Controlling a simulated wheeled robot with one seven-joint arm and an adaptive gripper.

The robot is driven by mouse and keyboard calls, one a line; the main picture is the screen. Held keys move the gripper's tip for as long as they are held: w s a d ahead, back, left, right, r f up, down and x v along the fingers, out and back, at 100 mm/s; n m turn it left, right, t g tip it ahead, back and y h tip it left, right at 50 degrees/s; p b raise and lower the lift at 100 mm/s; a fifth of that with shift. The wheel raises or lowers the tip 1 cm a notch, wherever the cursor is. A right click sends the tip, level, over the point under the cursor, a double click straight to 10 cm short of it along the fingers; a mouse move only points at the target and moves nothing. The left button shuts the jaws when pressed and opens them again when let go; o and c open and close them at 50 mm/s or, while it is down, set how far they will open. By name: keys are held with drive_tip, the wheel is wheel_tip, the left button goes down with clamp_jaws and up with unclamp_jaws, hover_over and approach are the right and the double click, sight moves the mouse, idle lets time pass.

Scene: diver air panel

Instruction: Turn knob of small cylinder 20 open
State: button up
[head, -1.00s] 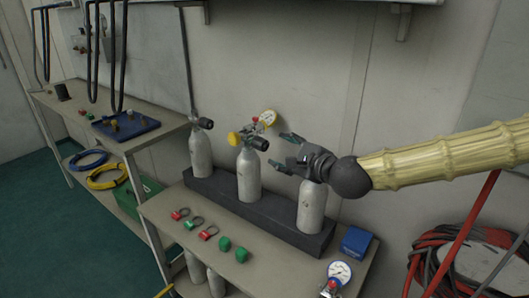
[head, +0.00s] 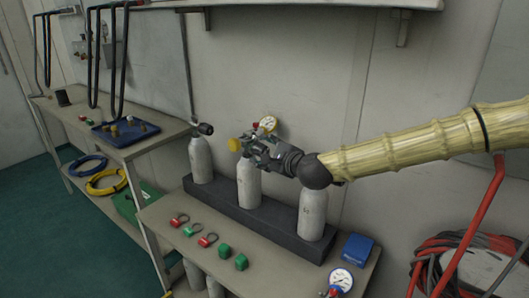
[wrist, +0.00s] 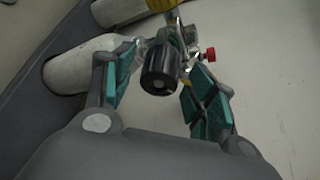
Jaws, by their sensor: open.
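Three small white cylinders stand in a row: a left one (head: 201,160), a middle one (head: 248,184) and a right one (head: 312,210). No number 20 is readable on them. The middle cylinder carries a valve with a yellow knob (head: 234,145) and a pressure gauge (head: 269,124). My gripper (head: 260,152) is at this valve and hides part of it in the head view. In the wrist view, the open gripper (wrist: 160,72) has its teal-padded fingers on either side of a ribbed black knob (wrist: 159,70). Gaps show beside the knob.
The cylinders stand in a dark rack (head: 275,220) on a bench against the wall. Red and green caps (head: 225,250), a blue box (head: 358,247) and a loose gauge (head: 341,279) lie in front. A red valve part (wrist: 210,54) is close to the right finger.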

drive_tip(key=shift+w+a, duration=0.15)
drive_tip(key=c, duration=1)
